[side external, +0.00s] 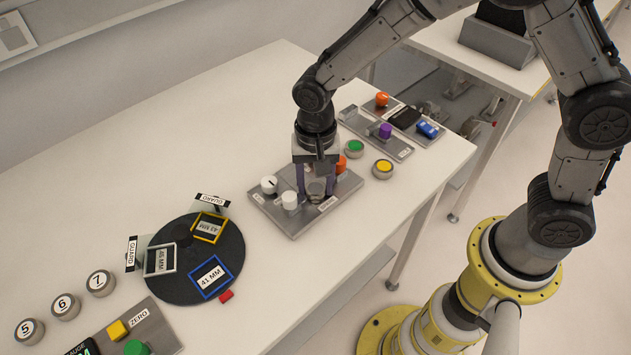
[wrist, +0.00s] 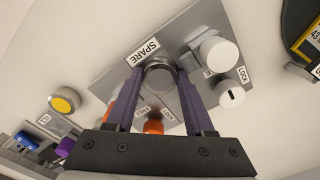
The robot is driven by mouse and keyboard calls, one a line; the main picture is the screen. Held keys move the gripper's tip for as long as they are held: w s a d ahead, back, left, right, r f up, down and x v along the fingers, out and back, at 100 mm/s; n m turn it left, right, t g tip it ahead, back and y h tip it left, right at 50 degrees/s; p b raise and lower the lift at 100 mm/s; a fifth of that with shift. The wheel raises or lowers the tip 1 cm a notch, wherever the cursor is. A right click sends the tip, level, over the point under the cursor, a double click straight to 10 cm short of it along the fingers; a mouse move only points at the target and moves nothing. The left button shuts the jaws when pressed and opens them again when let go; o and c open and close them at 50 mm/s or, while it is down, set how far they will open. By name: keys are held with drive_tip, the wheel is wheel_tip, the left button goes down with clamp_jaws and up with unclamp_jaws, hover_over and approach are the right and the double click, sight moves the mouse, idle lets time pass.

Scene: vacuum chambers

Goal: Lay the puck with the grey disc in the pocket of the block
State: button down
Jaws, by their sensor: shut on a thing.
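My gripper (side external: 316,193) points down over the grey metal plate (side external: 281,217) near the middle of the table. Its two purple fingers are shut on a round grey piece, which looks like the puck with the grey disc (side external: 317,187). In the wrist view the puck (wrist: 160,76) sits between the fingertips (wrist: 160,84), next to the SPARE label (wrist: 145,52). I cannot tell whether it touches the plate. I cannot clearly make out the block's pocket; the fingers and puck cover part of that spot.
The plate also carries two white knobs (side external: 269,184) and an orange knob (side external: 341,164). Green (side external: 354,148) and yellow (side external: 382,167) pucks stand to the right. A black turntable (side external: 190,282) with framed labels lies left. Numbered pucks (side external: 66,306) stand at far left. The table behind the plate is clear.

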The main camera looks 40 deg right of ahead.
drive_tip(key=shift+c, duration=1)
unclamp_jaws()
drive_tip(key=shift+r, duration=0.1)
drive_tip(key=shift+r, duration=3.4)
